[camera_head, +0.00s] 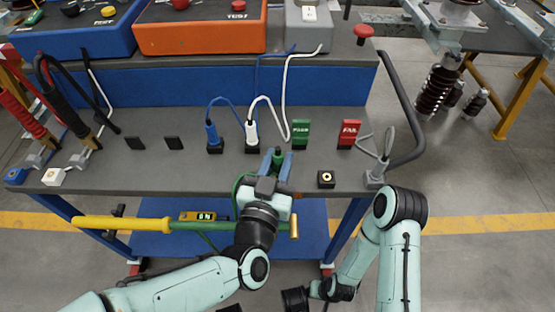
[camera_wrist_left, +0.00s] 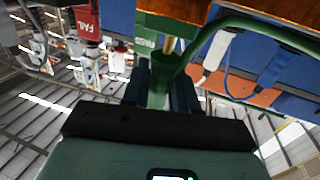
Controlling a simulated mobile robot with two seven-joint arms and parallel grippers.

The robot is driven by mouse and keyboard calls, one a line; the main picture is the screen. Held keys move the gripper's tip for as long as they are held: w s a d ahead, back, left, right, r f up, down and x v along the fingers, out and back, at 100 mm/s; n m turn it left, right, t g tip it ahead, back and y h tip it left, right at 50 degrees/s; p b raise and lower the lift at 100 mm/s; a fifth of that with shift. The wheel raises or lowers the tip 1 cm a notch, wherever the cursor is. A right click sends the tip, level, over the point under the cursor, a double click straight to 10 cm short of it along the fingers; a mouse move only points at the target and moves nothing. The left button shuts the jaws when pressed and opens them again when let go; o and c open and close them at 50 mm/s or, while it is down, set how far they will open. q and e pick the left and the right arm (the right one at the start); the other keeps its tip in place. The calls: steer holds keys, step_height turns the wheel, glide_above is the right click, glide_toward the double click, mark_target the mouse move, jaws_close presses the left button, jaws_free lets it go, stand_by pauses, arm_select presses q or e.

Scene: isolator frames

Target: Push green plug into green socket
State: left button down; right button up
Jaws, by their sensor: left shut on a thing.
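My left gripper (camera_head: 279,166) is shut on the green plug (camera_head: 278,157) above the front part of the grey bench top. In the left wrist view the green plug (camera_wrist_left: 157,88) stands between the two dark fingers, and a green cable (camera_wrist_left: 195,45) arcs away to the upper right. I cannot make out a green socket; the plug's lower end is hidden by the gripper.
A blue plug (camera_head: 212,133) and a white plug (camera_head: 251,131) sit in black sockets behind the gripper. A green PASS block (camera_head: 301,133) and a red FAIL block (camera_head: 349,134) stand to the right. A yellow-handled rod (camera_head: 110,223) crosses in front of the bench.

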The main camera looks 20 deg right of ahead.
arm_select(q)
steer(key=shift+f+b, duration=0.7)
steer(key=shift+f, duration=0.2)
steer(key=c, duration=0.8)
jaws_free()
